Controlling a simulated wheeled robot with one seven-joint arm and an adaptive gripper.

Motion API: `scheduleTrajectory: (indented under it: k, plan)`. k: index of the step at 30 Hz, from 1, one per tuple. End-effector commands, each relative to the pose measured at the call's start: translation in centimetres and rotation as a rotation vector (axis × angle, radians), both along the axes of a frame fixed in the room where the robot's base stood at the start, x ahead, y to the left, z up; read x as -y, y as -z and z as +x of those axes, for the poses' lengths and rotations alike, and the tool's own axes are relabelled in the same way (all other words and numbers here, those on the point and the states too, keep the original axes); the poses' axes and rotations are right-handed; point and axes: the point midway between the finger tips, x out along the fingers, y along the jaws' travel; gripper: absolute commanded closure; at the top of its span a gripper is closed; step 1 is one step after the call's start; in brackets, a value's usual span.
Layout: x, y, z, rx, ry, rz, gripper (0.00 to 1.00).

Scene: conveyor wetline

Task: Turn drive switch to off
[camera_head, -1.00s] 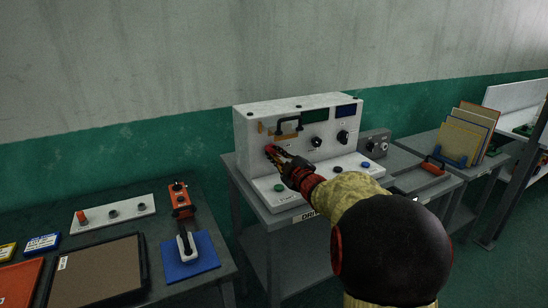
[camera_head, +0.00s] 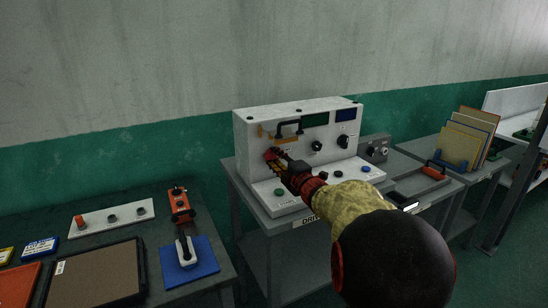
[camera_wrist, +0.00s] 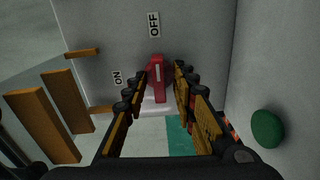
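The drive switch (camera_wrist: 159,80) is a red knob with a white line on the face of a pale control box (camera_head: 243,140). In the wrist view the knob's bar stands nearly upright in the picture, its white line towards the OFF label (camera_wrist: 154,24). The ON label (camera_wrist: 117,78) is to its left. My gripper (camera_wrist: 158,88) is open, with one finger on each side of the knob and gaps showing between. In the head view my gripper (camera_head: 273,155) is at the left of the box's face and largely hides the switch.
Orange-brown bars (camera_wrist: 52,112) stand out from the panel left of the switch in the wrist view. A green button (camera_wrist: 267,128) is at right. The box also has black knobs (camera_head: 343,142) and a black handle (camera_head: 288,123). A side table (camera_head: 70,210) holds other parts.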

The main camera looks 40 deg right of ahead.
Motion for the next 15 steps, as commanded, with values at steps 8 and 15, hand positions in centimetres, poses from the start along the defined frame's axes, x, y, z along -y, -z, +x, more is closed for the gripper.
scheduleTrajectory:
  k: [8, 15]
  plan:
    - [0.0, -0.1, 0.0, 0.001, 0.000, 0.001, 0.70]
    - [-0.4, -0.1, -1.7, 0.001, 0.001, 0.000, 0.70]
